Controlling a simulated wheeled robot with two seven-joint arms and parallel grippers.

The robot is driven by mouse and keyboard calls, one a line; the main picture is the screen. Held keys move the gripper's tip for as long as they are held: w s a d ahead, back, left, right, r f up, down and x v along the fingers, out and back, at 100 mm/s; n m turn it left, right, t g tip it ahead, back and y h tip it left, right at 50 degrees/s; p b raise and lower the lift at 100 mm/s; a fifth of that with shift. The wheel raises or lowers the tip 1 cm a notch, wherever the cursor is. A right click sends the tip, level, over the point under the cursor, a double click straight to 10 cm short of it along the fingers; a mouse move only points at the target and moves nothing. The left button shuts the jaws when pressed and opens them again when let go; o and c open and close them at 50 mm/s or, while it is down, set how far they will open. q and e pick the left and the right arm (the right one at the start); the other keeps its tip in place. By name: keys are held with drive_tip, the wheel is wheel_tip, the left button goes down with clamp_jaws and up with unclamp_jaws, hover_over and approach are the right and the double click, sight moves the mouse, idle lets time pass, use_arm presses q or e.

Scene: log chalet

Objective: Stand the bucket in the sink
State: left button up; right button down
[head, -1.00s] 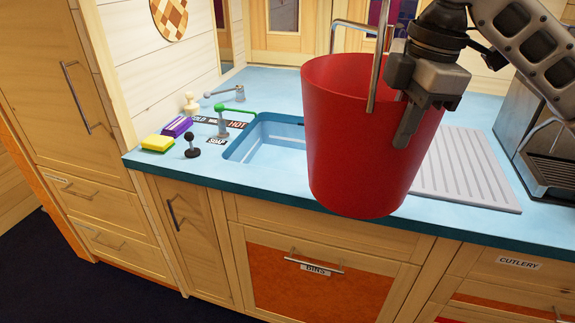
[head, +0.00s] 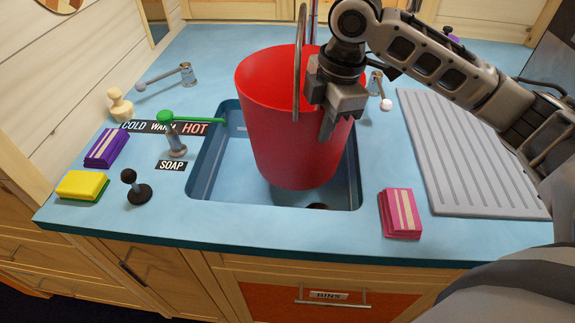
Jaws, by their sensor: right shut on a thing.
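The red bucket (head: 285,120) is upright in the head view, over the blue sink (head: 212,178) and hiding much of its basin. The front and left parts of the basin show, with a dark round spot near the front. My left gripper is not in view.
A pink pack (head: 400,213) and a ribbed drainer (head: 460,150) are right.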

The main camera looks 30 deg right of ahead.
hover_over(319, 160)
drive_tip(key=f, duration=0.4)
drive_tip(key=shift+s+f, duration=0.2)
drive_tip(key=shift+s, duration=0.05)
drive_tip(key=shift+w+f, duration=0.15)
drive_tip(key=shift+f, duration=2.15)
drive_tip(key=c, duration=1.4)
unclamp_jaws()
drive_tip(key=shift+c, duration=0.2)
wheel_tip(319, 160, up, 12)
drive_tip(key=s+d, duration=0.1)
drive_tip(key=shift+s, duration=0.2)
